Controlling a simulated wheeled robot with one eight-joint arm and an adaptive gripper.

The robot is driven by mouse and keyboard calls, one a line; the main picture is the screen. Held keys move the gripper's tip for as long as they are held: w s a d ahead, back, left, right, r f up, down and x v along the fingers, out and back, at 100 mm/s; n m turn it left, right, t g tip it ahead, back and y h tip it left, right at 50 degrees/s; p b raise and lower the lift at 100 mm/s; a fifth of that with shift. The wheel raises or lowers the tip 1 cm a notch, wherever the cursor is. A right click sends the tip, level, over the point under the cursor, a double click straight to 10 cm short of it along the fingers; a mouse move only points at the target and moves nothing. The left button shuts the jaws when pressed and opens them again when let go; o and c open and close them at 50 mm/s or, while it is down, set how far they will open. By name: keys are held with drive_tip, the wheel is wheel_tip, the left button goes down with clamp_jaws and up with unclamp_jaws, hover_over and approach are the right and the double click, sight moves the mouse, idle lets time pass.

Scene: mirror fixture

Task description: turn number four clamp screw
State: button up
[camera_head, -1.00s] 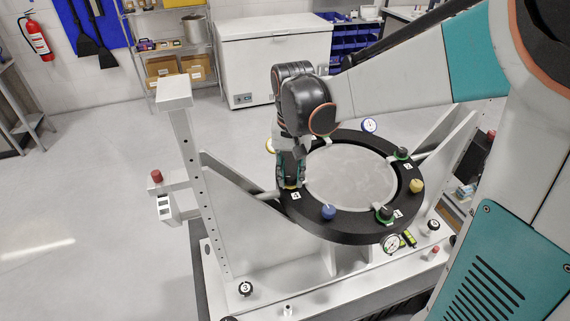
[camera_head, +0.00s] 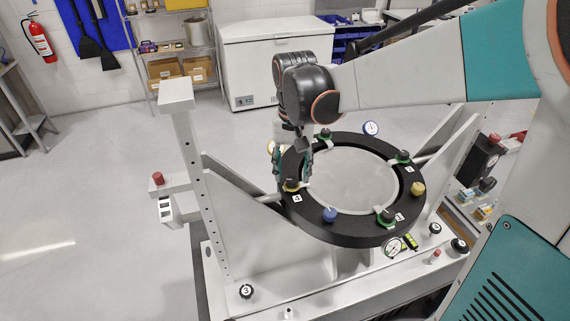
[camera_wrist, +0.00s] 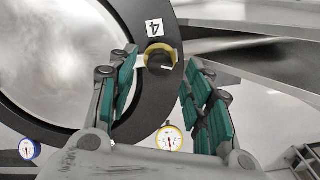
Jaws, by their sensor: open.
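The number four clamp screw (camera_head: 292,184), with a dark head and yellow ring, sits on the left of the black ring (camera_head: 345,234) beside a white "4" label (camera_head: 297,198). The wrist view shows the screw (camera_wrist: 160,60) just below its label (camera_wrist: 154,27). My gripper (camera_head: 293,173) is open and empty, with its fingers just above the screw. In the wrist view the green-padded fingers of my gripper (camera_wrist: 162,63) stand apart on either side of the screw. I cannot tell the exact gap in height.
The ring surrounds a grey disc (camera_head: 350,180) and carries other knobs, including a blue one (camera_head: 330,214) and a yellow one (camera_head: 417,188). A yellow dial gauge (camera_wrist: 170,139) lies beyond the ring. A white upright post (camera_head: 190,160) stands left.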

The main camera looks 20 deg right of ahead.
sight(292, 180)
wheel_tip(292, 180, up, 10)
drive_tip(key=shift+s+f, duration=0.15)
drive_tip(key=shift+f, duration=0.1)
idle(0.3)
